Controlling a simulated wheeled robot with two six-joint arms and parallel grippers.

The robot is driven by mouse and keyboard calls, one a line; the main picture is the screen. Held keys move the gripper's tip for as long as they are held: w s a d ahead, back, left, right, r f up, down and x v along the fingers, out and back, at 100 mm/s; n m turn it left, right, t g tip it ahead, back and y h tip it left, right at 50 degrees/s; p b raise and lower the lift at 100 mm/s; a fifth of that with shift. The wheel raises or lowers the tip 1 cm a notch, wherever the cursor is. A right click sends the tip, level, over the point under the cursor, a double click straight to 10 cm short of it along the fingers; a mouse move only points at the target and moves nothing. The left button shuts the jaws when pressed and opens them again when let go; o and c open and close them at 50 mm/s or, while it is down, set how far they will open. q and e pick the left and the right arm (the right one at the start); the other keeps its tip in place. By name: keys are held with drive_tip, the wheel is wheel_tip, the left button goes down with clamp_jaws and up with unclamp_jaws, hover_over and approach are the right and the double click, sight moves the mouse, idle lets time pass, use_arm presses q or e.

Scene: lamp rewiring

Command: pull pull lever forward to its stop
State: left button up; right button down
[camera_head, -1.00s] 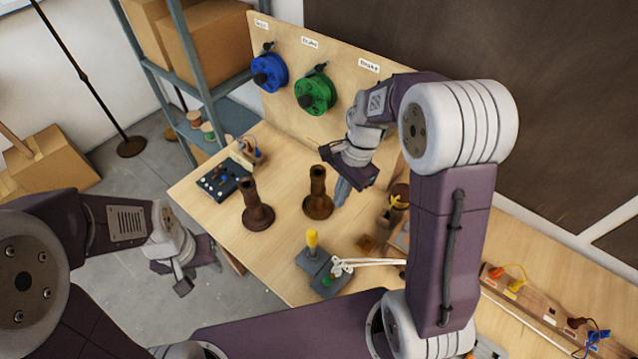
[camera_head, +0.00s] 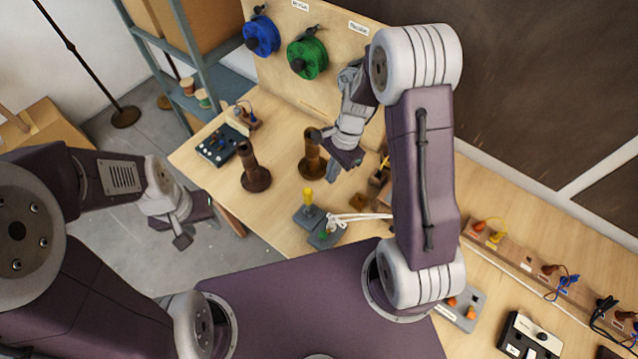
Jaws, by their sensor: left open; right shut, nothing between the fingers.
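A lever with a yellow handle (camera_head: 308,196) stands on a small grey base (camera_head: 306,215) on the workbench. It looks close to upright; I cannot tell its exact tilt. My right gripper (camera_head: 334,174) is shut and empty. It appears just above and to the right of the yellow handle in the picture, apart from it, beside a brown post (camera_head: 312,160). My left gripper (camera_head: 208,236) is open and empty, off the bench's left edge over the floor.
Another brown post (camera_head: 254,170) stands left on the bench, near a dark switch panel (camera_head: 217,144). White cables (camera_head: 358,217) lie right of the lever base. Blue (camera_head: 261,36) and green (camera_head: 307,56) spools hang on the backboard. A wired strip (camera_head: 518,262) runs along the right side.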

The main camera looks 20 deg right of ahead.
sight(308, 204)
drive_tip(key=a, duration=0.1)
drive_tip(key=s+a+f+p, duration=0.1)
drive_tip(key=a+f, duration=0.1)
drive_tip(key=a, duration=0.1)
drive_tip(key=shift+s+f+p, duration=0.1)
drive_tip(key=shift+s+p, duration=0.15)
drive_tip(key=shift+p, duration=0.1)
drive_tip(key=shift+w+a, duration=0.1)
